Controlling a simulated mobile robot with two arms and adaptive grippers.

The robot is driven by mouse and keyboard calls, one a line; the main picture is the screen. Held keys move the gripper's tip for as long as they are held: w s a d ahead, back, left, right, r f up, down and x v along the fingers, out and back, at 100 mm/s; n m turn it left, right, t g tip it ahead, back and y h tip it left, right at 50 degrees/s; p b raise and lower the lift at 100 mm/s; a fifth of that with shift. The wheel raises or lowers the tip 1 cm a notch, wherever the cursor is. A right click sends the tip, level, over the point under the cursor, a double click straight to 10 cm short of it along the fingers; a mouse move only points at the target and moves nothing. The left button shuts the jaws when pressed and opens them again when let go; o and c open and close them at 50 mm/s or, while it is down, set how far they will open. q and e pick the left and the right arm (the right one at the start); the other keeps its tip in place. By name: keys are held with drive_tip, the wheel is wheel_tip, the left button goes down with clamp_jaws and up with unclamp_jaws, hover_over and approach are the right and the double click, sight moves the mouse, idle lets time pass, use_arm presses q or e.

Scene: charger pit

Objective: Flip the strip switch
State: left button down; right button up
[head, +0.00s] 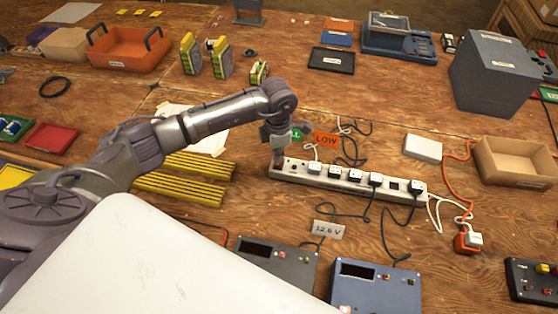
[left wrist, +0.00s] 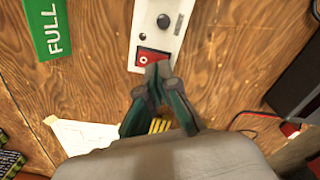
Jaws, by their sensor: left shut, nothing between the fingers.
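The white power strip (head: 338,184) lies on the wooden table in the head view, with several plugs in it. Its left end is at my left gripper (head: 278,160), which points down there and hides the switch. In the left wrist view the strip (left wrist: 179,14) shows its end with a black round knob and the red rocker switch (left wrist: 148,58), marked with a white circle. My left gripper (left wrist: 158,72) is shut and empty, its tips at the lower right edge of the switch. I cannot tell whether they touch it. My right gripper is not in view.
Yellow-black slatted bars (head: 185,188) lie left of the strip. A green FULL sign (left wrist: 47,28) and an orange LOW sign (head: 326,140) are nearby. Cords run around the strip. A 12.6 V tag (head: 329,229) and dark charger boxes (head: 277,262) stand in front.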

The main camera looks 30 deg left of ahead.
sight(278, 165)
use_arm(q)
drive_tip(key=shift+f+b, duration=1.1)
drive_tip(key=shift+f, duration=0.2)
idle(0.9)
drive_tip(key=shift+s, duration=0.1)
drive_tip(key=shift+r+p, duration=0.6)
drive_tip(key=shift+r, duration=0.2)
drive_tip(key=shift+r+p, duration=1.65)
drive_tip(key=shift+r, duration=1.1)
drive_tip(key=shift+f, duration=0.1)
